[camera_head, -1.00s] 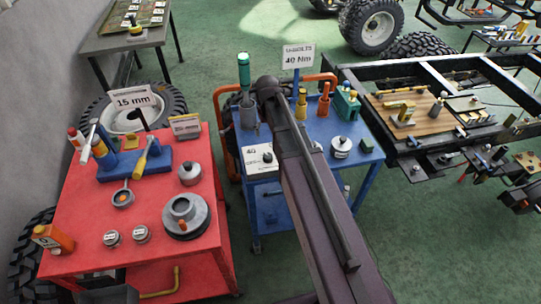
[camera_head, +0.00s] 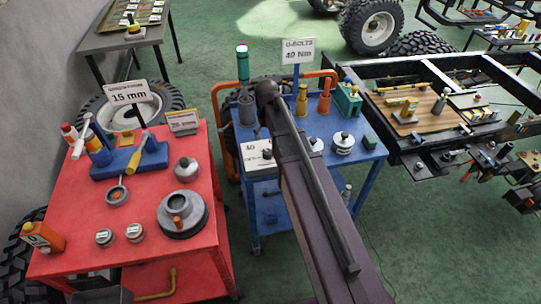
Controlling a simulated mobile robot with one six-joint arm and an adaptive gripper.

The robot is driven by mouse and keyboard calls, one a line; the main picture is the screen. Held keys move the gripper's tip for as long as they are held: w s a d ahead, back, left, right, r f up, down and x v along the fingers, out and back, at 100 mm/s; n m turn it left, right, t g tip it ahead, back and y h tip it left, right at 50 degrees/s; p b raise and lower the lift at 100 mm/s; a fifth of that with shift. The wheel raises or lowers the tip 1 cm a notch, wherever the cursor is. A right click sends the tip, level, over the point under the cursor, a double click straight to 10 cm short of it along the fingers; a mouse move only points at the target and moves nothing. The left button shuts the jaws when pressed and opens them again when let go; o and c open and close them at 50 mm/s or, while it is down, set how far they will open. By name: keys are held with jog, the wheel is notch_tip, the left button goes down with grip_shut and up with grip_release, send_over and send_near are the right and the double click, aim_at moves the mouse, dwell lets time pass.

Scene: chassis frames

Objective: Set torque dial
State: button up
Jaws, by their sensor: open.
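The blue cart (camera_head: 345,176) stands in the middle of the view. On its near left corner is a white panel (camera_head: 250,166) with a black knob (camera_head: 266,154) and the mark "40". This looks like the torque dial; its exact pointer setting is too small to read. A sign (camera_head: 298,51) above the cart reads "U-BOLTS 40 Nm". My arm crosses the cart from the lower right, its joint ending just above the panel and hiding part of the cart top. My gripper is not visible, hidden behind or beyond the arm.
A red cart (camera_head: 70,205) at the left holds a blue tool rack (camera_head: 128,162), a grey round part (camera_head: 183,216), small tins and a "15 mm" sign (camera_head: 128,93). A chassis frame (camera_head: 424,79) with a wooden board stands right. Green floor (camera_head: 440,230) is clear at the lower right.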

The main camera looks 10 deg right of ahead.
aim_at(268, 152)
jog(key=shift+f+b, duration=4.25)
jog(key=shift+f, duration=0.3)
jog(key=shift+c, duration=0.2)
jog(key=c, duration=1.1)
jog(key=shift+o, duration=0.4)
jog(key=shift+d, duration=0.35)
jog(key=shift+a, duration=0.25)
jog(key=shift+c, duration=0.6)
